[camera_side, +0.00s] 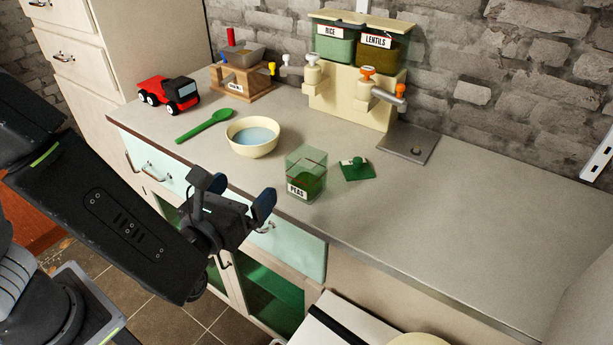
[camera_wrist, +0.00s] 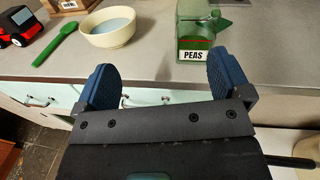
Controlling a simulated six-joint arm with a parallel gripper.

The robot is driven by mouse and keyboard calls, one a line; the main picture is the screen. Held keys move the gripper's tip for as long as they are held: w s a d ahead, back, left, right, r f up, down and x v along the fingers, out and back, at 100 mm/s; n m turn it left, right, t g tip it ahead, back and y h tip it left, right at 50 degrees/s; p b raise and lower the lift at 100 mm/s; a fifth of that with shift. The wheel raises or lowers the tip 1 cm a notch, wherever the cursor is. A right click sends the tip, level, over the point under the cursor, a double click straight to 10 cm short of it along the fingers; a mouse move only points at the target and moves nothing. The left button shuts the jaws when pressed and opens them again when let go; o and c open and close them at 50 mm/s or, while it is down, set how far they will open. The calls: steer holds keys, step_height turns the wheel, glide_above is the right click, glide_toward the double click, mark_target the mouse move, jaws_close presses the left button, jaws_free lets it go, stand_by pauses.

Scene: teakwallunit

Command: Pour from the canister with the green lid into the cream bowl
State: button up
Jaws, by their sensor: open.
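The clear canister (camera_side: 306,174) labelled PEAS stands upright on the counter, with green contents inside. It also shows in the wrist view (camera_wrist: 194,42). Its green lid (camera_side: 357,168) lies off it on the counter, just to the right. The cream bowl (camera_side: 253,137) stands to the left of the canister and holds something pale blue; in the wrist view it is at the upper left (camera_wrist: 107,26). My gripper (camera_side: 235,192) is open and empty, in front of the counter edge and apart from the canister. Its blue fingertips show in the wrist view (camera_wrist: 166,86).
A green spoon (camera_side: 204,125) and a red toy truck (camera_side: 169,94) lie left of the bowl. A wooden stand (camera_side: 243,84) and a dispenser (camera_side: 352,94) labelled RICE and LENTILS stand at the back. A metal plate (camera_side: 408,144) lies beside the dispenser. The counter's right side is clear.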

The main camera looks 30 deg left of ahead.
mark_target(296, 170)
steer(key=w+d+m+h, duration=0.1)
steer(key=w, duration=0.1)
steer(key=w+d+m+h, duration=0.1)
steer(key=w, duration=0.2)
steer(key=w+d, duration=0.1)
steer(key=w, duration=0.1)
steer(key=shift+w+d+f+m+t+h, duration=0.3)
steer(key=shift+w+f+m+h, duration=0.05)
steer(key=shift+w+m+h, duration=0.05)
steer(key=shift+w+d+r, duration=0.1)
steer(key=shift+w, duration=2.85)
steer(key=shift+c, duration=0.3)
steer(key=c, duration=1.2)
